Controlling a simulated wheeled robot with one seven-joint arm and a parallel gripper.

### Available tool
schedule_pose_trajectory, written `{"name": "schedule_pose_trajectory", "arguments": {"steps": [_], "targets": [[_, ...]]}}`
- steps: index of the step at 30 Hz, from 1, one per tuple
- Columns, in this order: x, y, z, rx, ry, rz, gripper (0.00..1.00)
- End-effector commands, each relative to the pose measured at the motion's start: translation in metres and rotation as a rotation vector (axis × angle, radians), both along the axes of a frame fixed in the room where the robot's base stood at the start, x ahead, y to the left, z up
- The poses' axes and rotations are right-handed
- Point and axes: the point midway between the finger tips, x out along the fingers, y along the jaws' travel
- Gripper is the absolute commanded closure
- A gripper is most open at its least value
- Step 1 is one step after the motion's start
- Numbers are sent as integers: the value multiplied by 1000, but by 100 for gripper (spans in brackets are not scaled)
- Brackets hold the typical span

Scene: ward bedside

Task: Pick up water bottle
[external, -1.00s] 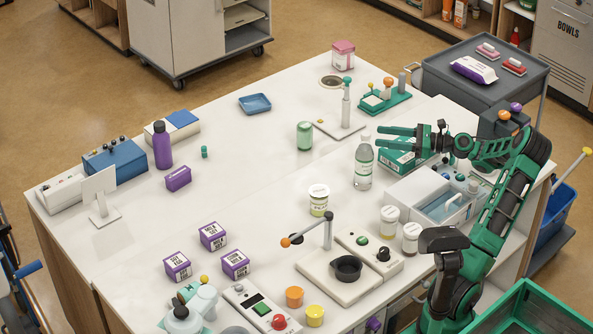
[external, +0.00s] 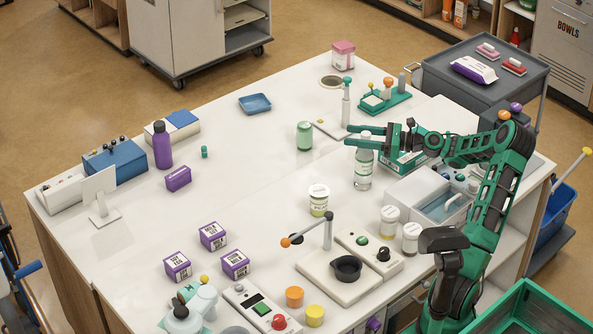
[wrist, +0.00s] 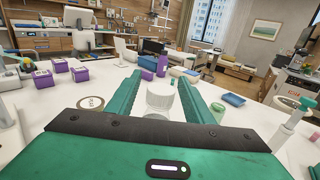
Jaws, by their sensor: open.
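The water bottle (external: 363,172) is clear with a green and white label and a white cap. It stands upright on the white counter in the external view. My gripper (external: 347,135) is open and level, at the height of the bottle's top. In the wrist view, the white cap (wrist: 161,96) shows between the two green fingers of my gripper (wrist: 159,78), with gaps on both sides. The lower part of the bottle is hidden in the wrist view.
A green can (external: 304,136) stands left of the bottle, and a post on a plate (external: 346,103) is behind it. A green-and-white box (external: 405,163) and a white bin unit (external: 432,195) are close on the right. The counter's middle is mostly clear.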

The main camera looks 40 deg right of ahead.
Motion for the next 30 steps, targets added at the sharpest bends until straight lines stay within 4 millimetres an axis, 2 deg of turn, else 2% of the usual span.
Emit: {"name": "schedule_pose_trajectory", "arguments": {"steps": [3, 9, 15, 30], "targets": [[8, 6, 0, 1, -1, 0, 53], [8, 6, 0, 1, -1, -1, 53], [8, 6, 0, 1, -1, -1, 100], [8, 6, 6, 0, -2, -1, 100]]}}
